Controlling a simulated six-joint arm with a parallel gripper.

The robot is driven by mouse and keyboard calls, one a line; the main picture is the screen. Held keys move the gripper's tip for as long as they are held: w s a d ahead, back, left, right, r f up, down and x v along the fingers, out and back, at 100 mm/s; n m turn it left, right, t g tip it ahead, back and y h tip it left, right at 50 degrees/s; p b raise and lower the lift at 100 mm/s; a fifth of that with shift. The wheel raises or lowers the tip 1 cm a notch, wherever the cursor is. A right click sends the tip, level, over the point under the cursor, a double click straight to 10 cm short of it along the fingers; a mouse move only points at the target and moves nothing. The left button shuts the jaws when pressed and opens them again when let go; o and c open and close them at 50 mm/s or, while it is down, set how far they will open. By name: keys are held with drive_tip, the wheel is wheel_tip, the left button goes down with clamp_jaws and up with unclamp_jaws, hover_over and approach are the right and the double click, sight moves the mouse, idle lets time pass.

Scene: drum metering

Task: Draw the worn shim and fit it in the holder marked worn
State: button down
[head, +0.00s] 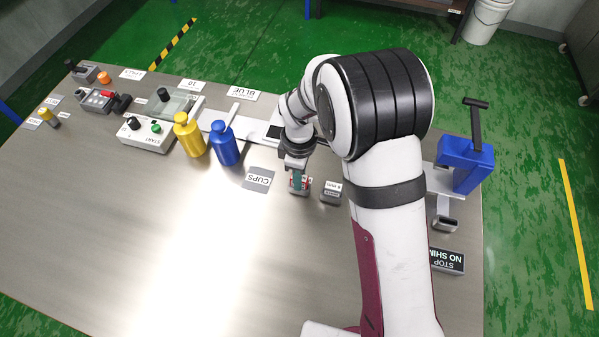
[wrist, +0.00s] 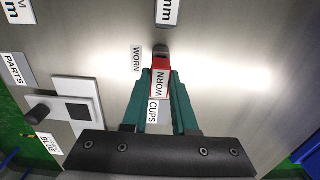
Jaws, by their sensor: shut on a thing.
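My gripper (wrist: 160,95) points down with its green fingers shut on a red piece (wrist: 161,64) that bears a white WORN tag; I take it as the worn shim. Red also shows at the fingertips (head: 298,181) in the head view. A small dark grey block (wrist: 160,49), seemingly a holder, is at the far end of the red piece, beside a WORN label (wrist: 136,59). In the head view a grey holder (head: 300,190) is right below the fingers. Whether the shim is seated in it or just above it, I cannot tell.
A grey holder with a mm label (head: 330,194) stands close to the right of my gripper. The CUPS sign (head: 259,178), blue bottle (head: 225,146) and yellow bottle (head: 189,137) are to the left. A blue device (head: 466,166) stands right. The front table is clear.

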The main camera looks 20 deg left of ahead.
drive_tip(key=c, duration=0.6)
unclamp_jaws()
wheel_tip(320, 180, up, 16)
drive_tip(key=shift+f, duration=0.15)
